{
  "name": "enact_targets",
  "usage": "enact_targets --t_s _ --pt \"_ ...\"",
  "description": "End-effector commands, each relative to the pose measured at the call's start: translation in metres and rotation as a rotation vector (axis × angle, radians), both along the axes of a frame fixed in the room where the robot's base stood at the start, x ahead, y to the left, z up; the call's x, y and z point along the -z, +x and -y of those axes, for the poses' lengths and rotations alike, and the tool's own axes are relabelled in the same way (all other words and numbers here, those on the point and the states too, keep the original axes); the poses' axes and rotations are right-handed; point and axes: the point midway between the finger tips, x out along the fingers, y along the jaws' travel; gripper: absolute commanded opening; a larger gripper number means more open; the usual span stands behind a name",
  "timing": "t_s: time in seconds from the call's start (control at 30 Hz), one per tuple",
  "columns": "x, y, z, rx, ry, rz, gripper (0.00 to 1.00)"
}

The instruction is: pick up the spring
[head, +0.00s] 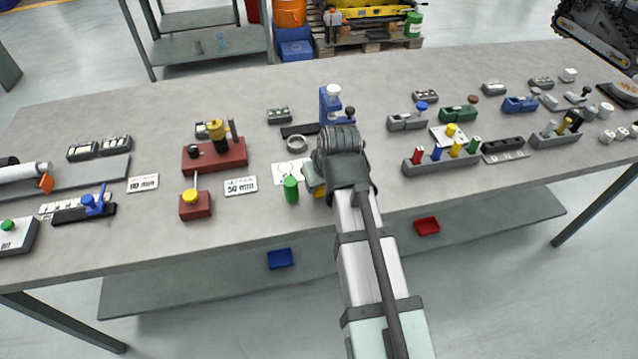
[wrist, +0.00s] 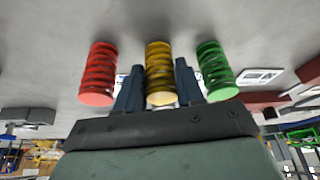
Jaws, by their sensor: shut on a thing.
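Three coil springs stand in a row in the wrist view: a red spring (wrist: 98,75), a yellow spring (wrist: 159,72) and a green spring (wrist: 216,70). My gripper (wrist: 159,82) has one finger on each side of the yellow spring and is shut on it. The red and green springs are outside the fingers. In the head view the green spring (head: 291,189) stands upright near the table's front edge. Only a sliver of the yellow spring (head: 320,196) shows there, left of my arm. My wrist hides the red spring and the fingertips.
The grey table (head: 365,81) carries a red block (head: 215,156) to the left and a grey rack with coloured pegs (head: 441,163) to the right. A blue tray (head: 280,258) is on the shelf below.

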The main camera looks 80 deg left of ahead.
Motion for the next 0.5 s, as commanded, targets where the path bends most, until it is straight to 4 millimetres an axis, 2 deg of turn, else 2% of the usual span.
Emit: enact_targets --t_s 0.17,0.5 --pt "-0.014 0.0 -0.001 0.0 0.002 0.0 0.06" --pt "-0.065 0.0 -0.001 -0.001 0.003 0.001 0.06"
